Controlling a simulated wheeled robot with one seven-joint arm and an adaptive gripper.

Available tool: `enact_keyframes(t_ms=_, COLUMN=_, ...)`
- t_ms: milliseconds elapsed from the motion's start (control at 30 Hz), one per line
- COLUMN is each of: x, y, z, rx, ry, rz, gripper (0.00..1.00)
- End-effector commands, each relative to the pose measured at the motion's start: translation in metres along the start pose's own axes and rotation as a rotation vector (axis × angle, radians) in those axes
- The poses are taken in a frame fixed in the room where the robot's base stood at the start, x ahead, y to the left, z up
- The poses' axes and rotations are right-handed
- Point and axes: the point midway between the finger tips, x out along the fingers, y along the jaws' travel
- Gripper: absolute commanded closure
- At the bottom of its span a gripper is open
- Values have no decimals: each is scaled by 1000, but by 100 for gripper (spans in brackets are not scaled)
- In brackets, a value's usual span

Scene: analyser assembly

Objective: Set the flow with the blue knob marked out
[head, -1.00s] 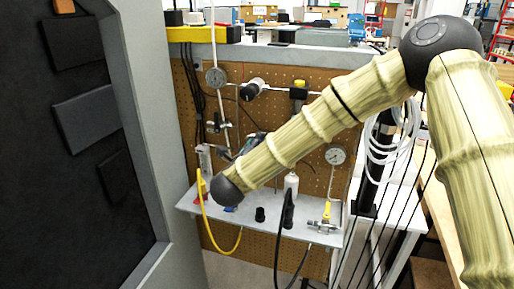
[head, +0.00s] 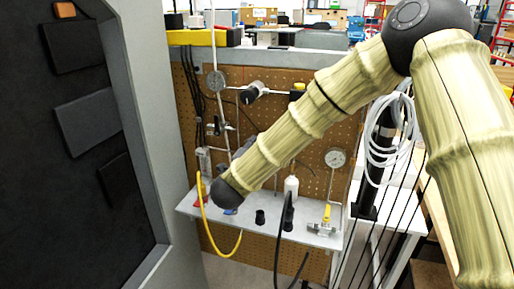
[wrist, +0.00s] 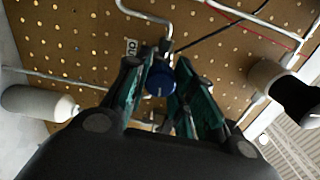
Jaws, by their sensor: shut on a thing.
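The blue knob (wrist: 160,82) shows in the wrist view, in front of the pegboard on a bent metal pipe. In the head view my arm hides the knob and the fingers.
The pegboard (head: 260,110) carries pipes and gauges, one gauge (head: 335,158) right of my arm. A grey shelf (head: 270,228) below holds a white bottle (head: 291,186), black fittings and a yellow-handled valve (head: 326,214). A dark cabinet (head: 80,150) stands close on the left.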

Motion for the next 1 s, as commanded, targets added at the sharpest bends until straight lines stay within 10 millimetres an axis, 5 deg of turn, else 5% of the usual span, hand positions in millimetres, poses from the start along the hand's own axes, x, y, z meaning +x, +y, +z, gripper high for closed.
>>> enact_keyframes(t_ms=500, x=-1, y=3, z=-1, rx=-22, ry=0, rz=4, gripper=99)
enact_keyframes(t_ms=533, x=-1, y=3, z=-1, rx=-22, ry=0, rz=4, gripper=72)
enact_keyframes(t_ms=633, x=-1, y=2, z=-1, rx=-21, ry=0, rz=3, gripper=53)
enact_keyframes(t_ms=1000, x=-2, y=1, z=0, rx=-20, ry=-1, rz=1, gripper=52)
